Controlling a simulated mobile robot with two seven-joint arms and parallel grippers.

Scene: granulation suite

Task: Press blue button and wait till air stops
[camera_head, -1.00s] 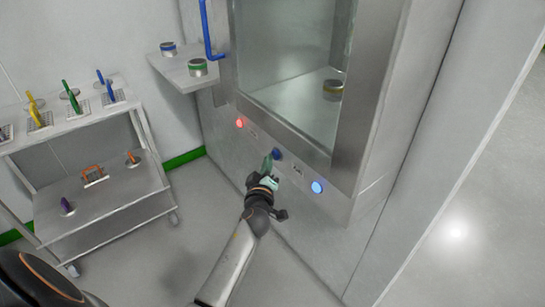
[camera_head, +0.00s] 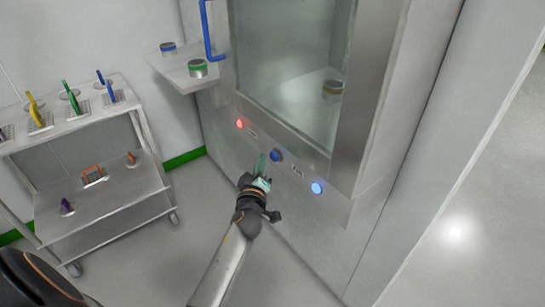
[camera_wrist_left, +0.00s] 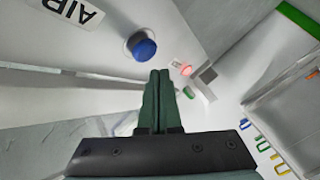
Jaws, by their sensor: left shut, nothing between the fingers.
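The blue button (camera_head: 277,155) is a dark blue dome on the metal panel below the chamber window. It also shows in the left wrist view (camera_wrist_left: 145,48), with an AIR label (camera_wrist_left: 75,10) beside it. My left gripper (camera_head: 262,163) has slim green fingers, shut and empty, just left of the button in the head view. In the left wrist view its fingertips (camera_wrist_left: 160,74) point just below and right of the button, with a visible gap. A lit light-blue button (camera_head: 317,187) sits further right on the panel. My right gripper is not in view.
A red light (camera_head: 239,124) glows on the panel's left. Behind the window stands a tin (camera_head: 332,90). A blue handle (camera_head: 208,35) is at the chamber's left, above a shelf (camera_head: 190,70) with tins. A cart (camera_head: 105,200) with coloured tools stands left.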

